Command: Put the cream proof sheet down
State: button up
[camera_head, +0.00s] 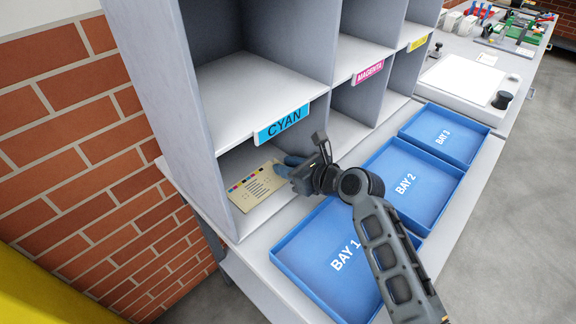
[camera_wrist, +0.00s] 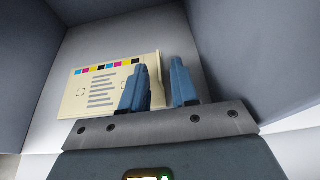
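The cream proof sheet (camera_head: 257,186) lies on the floor of the lower compartment under the CYAN label. It bears a row of coloured squares and printed lines, and it also shows in the wrist view (camera_wrist: 100,92). My gripper (camera_head: 284,166) reaches into this compartment at the sheet's right edge. In the wrist view its two blue fingers (camera_wrist: 158,75) stand apart with a clear gap. The left finger covers part of the sheet. The sheet's right edge shows in the gap, clear of the right finger.
The CYAN shelf (camera_head: 245,90) is just above my gripper, with compartment walls either side. MAGENTA (camera_head: 368,71) and yellow-labelled compartments stand to the right. Blue trays BAY 1 (camera_head: 290,244), BAY 2 (camera_head: 396,150) and BAY 3 (camera_head: 425,113) look empty on the counter in front.

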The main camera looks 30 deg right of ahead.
jog(key=v, duration=1.2)
jog(key=shift+r, duration=0.25)
jog(key=shift+d, duration=0.1)
